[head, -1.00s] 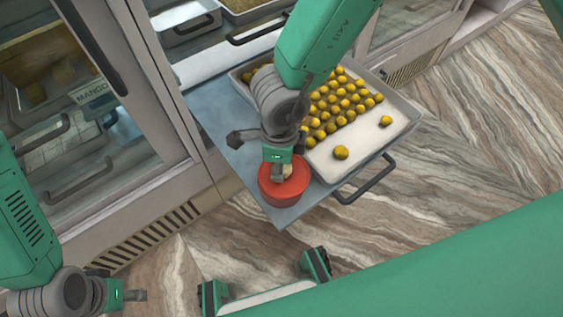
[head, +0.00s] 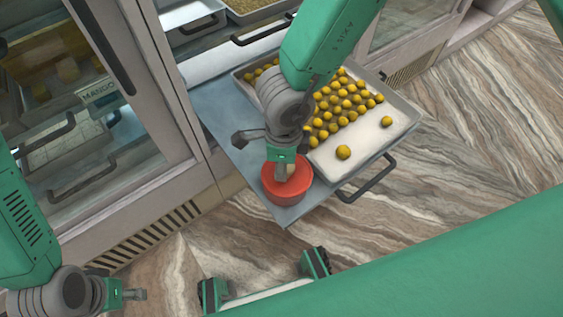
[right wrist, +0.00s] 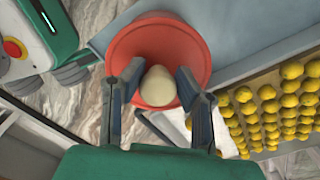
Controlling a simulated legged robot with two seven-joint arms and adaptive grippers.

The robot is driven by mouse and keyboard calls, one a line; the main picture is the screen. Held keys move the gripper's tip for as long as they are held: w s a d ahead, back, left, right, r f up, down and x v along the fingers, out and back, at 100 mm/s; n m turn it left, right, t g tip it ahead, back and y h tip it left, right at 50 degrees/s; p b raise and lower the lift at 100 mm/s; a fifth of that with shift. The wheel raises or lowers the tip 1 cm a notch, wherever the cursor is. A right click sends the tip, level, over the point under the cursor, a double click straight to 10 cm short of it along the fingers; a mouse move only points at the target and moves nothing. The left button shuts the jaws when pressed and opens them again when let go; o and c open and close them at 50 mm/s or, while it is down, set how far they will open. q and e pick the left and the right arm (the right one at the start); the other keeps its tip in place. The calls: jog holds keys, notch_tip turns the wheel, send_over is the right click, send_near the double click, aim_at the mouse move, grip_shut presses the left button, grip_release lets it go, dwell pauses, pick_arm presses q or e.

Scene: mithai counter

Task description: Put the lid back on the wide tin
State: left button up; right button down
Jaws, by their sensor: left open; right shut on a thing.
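The wide tin (head: 287,197) is round and red and stands near the front corner of the blue-grey counter shelf. Its red lid (right wrist: 190,45), with a cream knob (right wrist: 158,88), fills the middle of the right wrist view. My right gripper (head: 284,173) points down over the tin; its fingers (right wrist: 160,90) are closed on the knob from both sides. The lid is over the tin's top, but I cannot tell whether it is fully seated, as the gripper hides part of it. My left gripper (head: 136,294) is open and empty at the lower left, well away from the tin.
A metal tray (head: 372,160) with rows of yellow sweets (head: 340,108) lies right beside the tin. A dark handle (head: 368,181) sticks out at the shelf's front. A glass-fronted cabinet (head: 150,120) stands to the left. The marbled floor in front is clear.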

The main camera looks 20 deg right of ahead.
pick_arm(q)
jog(key=shift+d+r, duration=0.15)
jog(key=shift+d, duration=0.25)
pick_arm(e)
jog(key=shift+d+f, duration=0.1)
jog(key=shift+d, duration=0.35)
jog(key=shift+a, duration=0.1)
jog(key=shift+a+p, duration=0.4)
jog(key=shift+a, duration=0.15)
pick_arm(q)
jog(key=shift+a+r, duration=0.25)
jog(key=shift+r, duration=0.15)
jog(key=shift+d+r, duration=0.1)
jog(key=shift+d, duration=0.05)
pick_arm(e)
jog(key=shift+a, duration=0.1)
pick_arm(q)
jog(key=shift+r+p, duration=0.25)
jog(key=shift+p, duration=0.15)
pick_arm(e)
jog(key=shift+d+f, duration=0.1)
jog(key=shift+d, duration=0.1)
pick_arm(q)
jog(key=shift+r+p, duration=0.45)
